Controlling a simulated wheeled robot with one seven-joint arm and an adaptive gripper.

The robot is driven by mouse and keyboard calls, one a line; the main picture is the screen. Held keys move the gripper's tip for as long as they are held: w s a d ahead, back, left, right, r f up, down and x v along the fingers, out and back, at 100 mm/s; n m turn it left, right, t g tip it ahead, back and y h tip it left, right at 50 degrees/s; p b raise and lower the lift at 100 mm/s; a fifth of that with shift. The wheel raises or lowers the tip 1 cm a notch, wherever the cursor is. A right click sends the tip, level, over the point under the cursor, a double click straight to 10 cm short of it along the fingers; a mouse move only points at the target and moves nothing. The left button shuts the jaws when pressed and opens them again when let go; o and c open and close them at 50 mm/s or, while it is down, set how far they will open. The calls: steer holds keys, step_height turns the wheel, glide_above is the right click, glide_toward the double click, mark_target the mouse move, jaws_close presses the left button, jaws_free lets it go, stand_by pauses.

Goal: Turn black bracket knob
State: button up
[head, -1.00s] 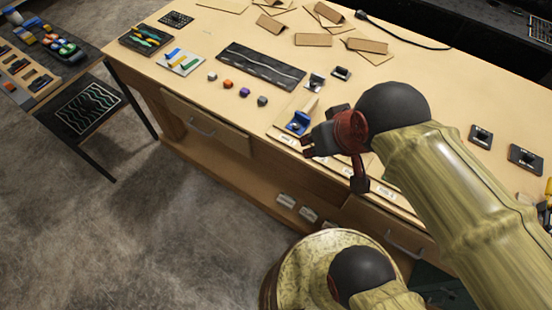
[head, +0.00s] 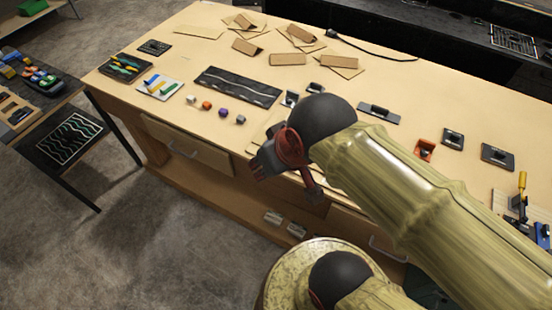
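I cannot tell which part is the black bracket knob. Small dark bracket-like pieces on the bench include one (head: 290,98) just above my wrist and another (head: 316,88) beside it. Farther right are a long dark plate with a raised knob (head: 379,112) and two dark square plates, one nearer (head: 453,138) and one farther right (head: 497,155). My gripper (head: 262,167) is over the bench's front edge, below and left of the bracket pieces. Its fingers are small and dark, partly hidden by the red wrist, and nothing clearly shows between them.
An orange bracket (head: 425,150) sits at the right. My arm covers part of the bench front. A black cable (head: 370,48) lies at the back.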

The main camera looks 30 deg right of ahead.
steer(key=shift+o, duration=0.3)
steer(key=shift+m+g+h, duration=0.3)
steer(key=shift+m+g, duration=0.3)
steer(key=d+f, duration=0.3)
steer(key=shift+w+f, duration=0.15)
steer(key=shift+w, duration=0.05)
steer(key=w+d+f+m+g, duration=0.1)
steer(key=w+d+f, duration=0.2)
steer(key=d, duration=0.2)
steer(key=w+d+f+m+g, duration=0.2)
steer(key=w+d+f, duration=0.1)
steer(key=d, duration=0.3)
steer(key=w+d+f+m+g+b, duration=0.1)
steer(key=w+d+f, duration=0.2)
steer(key=d+f, duration=0.2)
steer(key=shift+w+d+m, duration=0.3)
steer(key=shift+d+m, duration=0.05)
steer(key=shift+m, duration=0.05)
steer(key=shift+w+r, duration=0.2)
steer(key=shift+r, duration=0.1)
steer(key=shift+s+f, duration=0.15)
steer(key=shift+f, duration=0.1)
step_height(320, 180, down, 7)
steer(key=shift+b, duration=1.15)
steer(key=shift+c, duration=0.3)
jaws_close()
